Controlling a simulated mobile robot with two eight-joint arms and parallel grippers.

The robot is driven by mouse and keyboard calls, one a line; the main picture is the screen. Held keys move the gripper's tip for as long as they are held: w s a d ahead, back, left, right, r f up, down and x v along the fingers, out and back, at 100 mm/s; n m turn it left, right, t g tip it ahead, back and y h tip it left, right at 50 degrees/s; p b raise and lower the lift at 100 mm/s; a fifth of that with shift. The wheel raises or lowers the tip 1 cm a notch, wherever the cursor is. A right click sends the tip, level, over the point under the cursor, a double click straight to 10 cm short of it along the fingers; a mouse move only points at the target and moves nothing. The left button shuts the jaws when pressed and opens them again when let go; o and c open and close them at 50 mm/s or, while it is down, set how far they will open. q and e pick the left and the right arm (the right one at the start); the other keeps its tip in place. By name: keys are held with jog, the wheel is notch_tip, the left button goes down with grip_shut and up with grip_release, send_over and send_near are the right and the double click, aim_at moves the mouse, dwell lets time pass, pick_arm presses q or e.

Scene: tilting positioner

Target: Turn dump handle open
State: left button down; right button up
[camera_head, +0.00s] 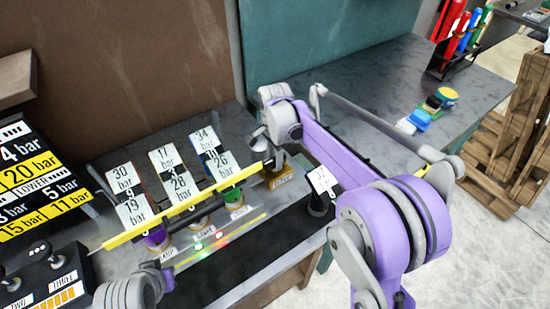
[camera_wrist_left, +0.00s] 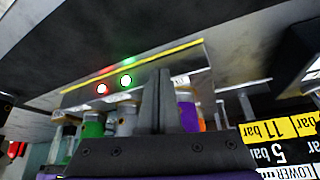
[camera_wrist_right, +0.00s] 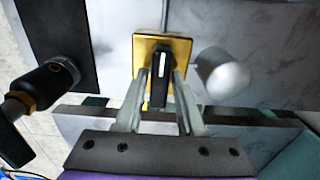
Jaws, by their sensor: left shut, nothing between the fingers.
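In the right wrist view a black handle (camera_wrist_right: 161,78) with a white mark stands on a square yellow plate (camera_wrist_right: 179,52). My right gripper (camera_wrist_right: 160,85) is open, with one finger on each side of this handle; I cannot tell whether they touch it. In the head view the yellow plate (camera_head: 279,179) shows just below my right gripper (camera_head: 270,160), and the handle is mostly hidden. Another black lever (camera_wrist_right: 14,143) on a brass fitting is at the left of the right wrist view. Neither handle reads clearly as "dump". My left gripper (camera_wrist_left: 156,98) is shut and empty before the panel.
Labelled bar cards (camera_head: 180,187) stand behind a yellow rail (camera_head: 185,207). A grey rounded post (camera_wrist_right: 222,76) is close beside my right fingers. Red and green lights (camera_wrist_left: 102,89) glow on the panel. A wooden pallet (camera_head: 520,135) stands at the right.

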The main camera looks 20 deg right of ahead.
grip_shut()
jog(key=shift+n, duration=0.3)
pick_arm(q)
jog(key=shift+s+f, duration=0.15)
jog(key=shift+f, duration=0.2)
pick_arm(e)
jog(key=n, duration=0.2)
jog(key=shift+n, duration=0.3)
pick_arm(q)
jog(key=shift+s+f+b, duration=0.1)
jog(key=shift+f+b, duration=0.2)
jog(key=shift+b, duration=0.15)
pick_arm(e)
jog(key=n, duration=0.3)
jog(key=shift+n, duration=0.3)
pick_arm(q)
jog(key=shift+s+f, duration=0.1)
jog(key=shift+f, duration=0.2)
pick_arm(e)
jog(key=n, duration=0.5)
pick_arm(q)
jog(key=shift+s+f+b, duration=0.1)
jog(key=shift+f+b, duration=0.15)
jog(key=shift+b, duration=0.15)
pick_arm(e)
jog(key=n, duration=0.6)
